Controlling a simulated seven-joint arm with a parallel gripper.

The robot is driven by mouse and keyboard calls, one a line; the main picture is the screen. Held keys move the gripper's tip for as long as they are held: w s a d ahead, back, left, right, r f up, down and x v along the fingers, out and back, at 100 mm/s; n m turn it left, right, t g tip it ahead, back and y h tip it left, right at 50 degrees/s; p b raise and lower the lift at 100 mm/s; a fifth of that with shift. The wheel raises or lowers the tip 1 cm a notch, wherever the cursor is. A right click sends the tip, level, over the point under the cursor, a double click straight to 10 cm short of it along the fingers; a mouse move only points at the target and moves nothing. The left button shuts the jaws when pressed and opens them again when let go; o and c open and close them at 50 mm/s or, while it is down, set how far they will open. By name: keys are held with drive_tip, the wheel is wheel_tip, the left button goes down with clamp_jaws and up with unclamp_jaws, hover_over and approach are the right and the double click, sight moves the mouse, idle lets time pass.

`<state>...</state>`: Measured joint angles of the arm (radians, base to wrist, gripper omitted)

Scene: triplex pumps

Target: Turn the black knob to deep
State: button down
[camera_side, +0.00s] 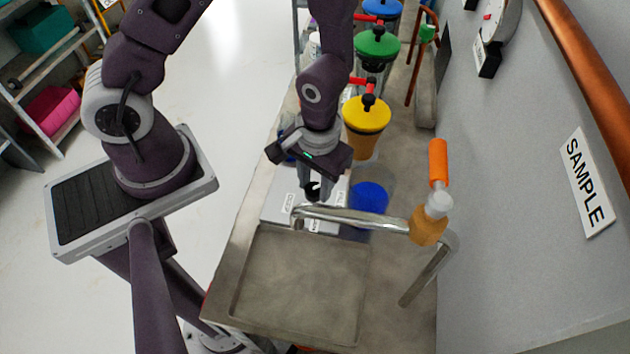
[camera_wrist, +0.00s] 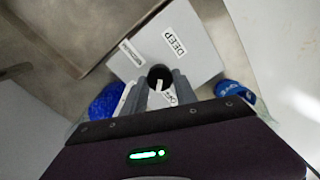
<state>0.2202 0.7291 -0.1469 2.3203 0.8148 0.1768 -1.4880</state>
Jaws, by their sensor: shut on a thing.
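The black knob (camera_side: 312,187) sits on top of a light grey box (camera_side: 275,207) beside the sink. My gripper (camera_side: 314,184) points down over the box, its fingers shut on the knob. In the wrist view the round knob (camera_wrist: 160,76) shows between the fingertips of my gripper (camera_wrist: 161,84), with a white mark on its side nearer my gripper. The DEEP label (camera_wrist: 174,44) lies on the box just beyond the knob. A second label (camera_wrist: 131,53) is to its left, too blurred to read. A third label (camera_wrist: 170,97) is partly hidden by the fingers.
A metal tap pipe (camera_side: 350,217) crosses close in front of the box, with an orange-handled valve (camera_side: 438,165) at its right. The sink basin (camera_side: 300,285) is empty.

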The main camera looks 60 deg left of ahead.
drive_tip(key=m, duration=0.4)
drive_tip(key=shift+d+m, duration=0.1)
drive_tip(key=shift+m, duration=0.2)
drive_tip(key=m, duration=0.5)
drive_tip(key=shift+m, duration=0.3)
drive_tip(key=m, duration=0.5)
drive_tip(key=shift+s+t, duration=0.1)
drive_tip(key=shift+t, duration=0.2)
drive_tip(key=m, duration=1)
drive_tip(key=shift+s+h, duration=0.1)
drive_tip(key=shift+h, duration=0.2)
drive_tip(key=m, duration=0.4)
drive_tip(key=shift+m, duration=0.4)
drive_tip(key=m, duration=0.4)
drive_tip(key=shift+m, duration=2.5)
